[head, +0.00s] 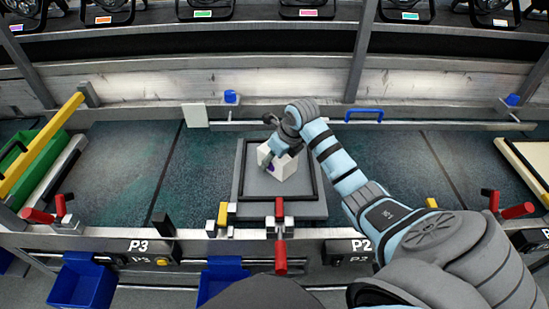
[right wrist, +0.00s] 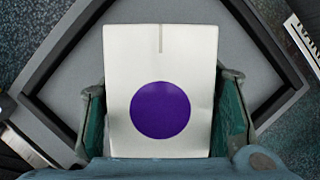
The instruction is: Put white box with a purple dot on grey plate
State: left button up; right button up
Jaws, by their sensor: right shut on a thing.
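The white box (head: 284,167) with a purple dot is over the middle of the grey plate (head: 296,208) in the head view. In the right wrist view the white box (right wrist: 160,60) fills the centre, its purple dot facing the camera. My right gripper (head: 274,158) is shut on the box, with one finger on each side of it. The grey plate (right wrist: 75,70) with its dark raised frame lies behind the box. I cannot tell whether the box touches the plate. My left gripper is not in view.
Red-handled clamps (head: 281,240) and a yellow block (head: 222,215) stand along the front rail. Blue bins (head: 82,284) hang below. A white panel (head: 195,115) stands at the back. The dark bench left of the plate is clear.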

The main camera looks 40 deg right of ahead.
jog(key=o, duration=1)
jog(key=shift+f, duration=0.2)
jog(key=o, duration=0.4)
jog(key=shift+o, duration=0.2)
jog(key=shift+r, duration=0.1)
jog(key=shift+r, duration=0.3)
jog(key=p+v, duration=0.2)
jog(key=v, duration=0.9)
jog(key=shift+s+r, duration=0.15)
jog(key=shift+r, duration=0.2)
jog(key=shift+f, duration=0.1)
